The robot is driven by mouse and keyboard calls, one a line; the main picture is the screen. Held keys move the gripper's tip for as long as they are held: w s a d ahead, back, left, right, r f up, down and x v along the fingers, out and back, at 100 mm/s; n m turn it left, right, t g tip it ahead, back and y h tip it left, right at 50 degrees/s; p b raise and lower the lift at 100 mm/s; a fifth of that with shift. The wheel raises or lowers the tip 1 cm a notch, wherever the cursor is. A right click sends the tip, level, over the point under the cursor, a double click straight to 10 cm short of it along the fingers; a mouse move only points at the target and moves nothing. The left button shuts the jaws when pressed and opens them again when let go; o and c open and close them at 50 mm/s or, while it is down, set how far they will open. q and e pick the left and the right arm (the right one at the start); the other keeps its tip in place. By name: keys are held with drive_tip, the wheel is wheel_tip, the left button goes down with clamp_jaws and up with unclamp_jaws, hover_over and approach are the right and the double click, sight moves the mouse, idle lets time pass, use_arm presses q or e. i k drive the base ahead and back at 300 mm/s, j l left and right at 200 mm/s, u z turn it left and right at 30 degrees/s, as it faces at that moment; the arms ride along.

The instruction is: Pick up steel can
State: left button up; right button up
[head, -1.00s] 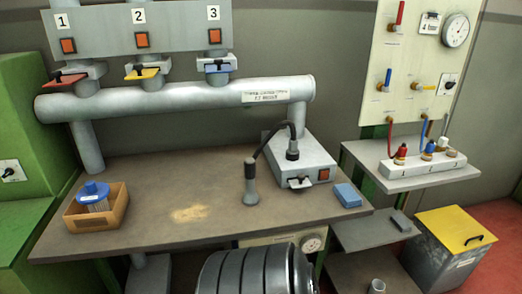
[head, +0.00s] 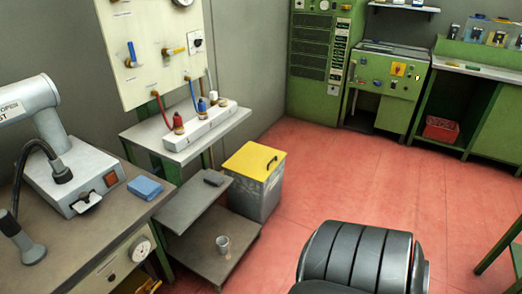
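A small grey metal can (head: 223,245), which looks like the steel can, stands upright on the low grey shelf (head: 205,262) at the lower left of centre in the head view. Its open top faces up. Neither my left nor my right gripper is in view, so I cannot see whether they are open or shut.
A grey shelf (head: 185,218) with a dark block (head: 214,179) sits above and left of the can. A grey bin with a yellow lid (head: 252,162) stands behind it. The workbench (head: 80,236) is at left. Red floor (head: 310,180) is open to the right.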

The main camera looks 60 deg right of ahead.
sight(223, 241)
drive_tip(key=z, duration=1.5)
drive_tip(key=i+l+u, duration=0.1)
drive_tip(key=l, duration=0.3)
drive_tip(key=i, duration=0.1)
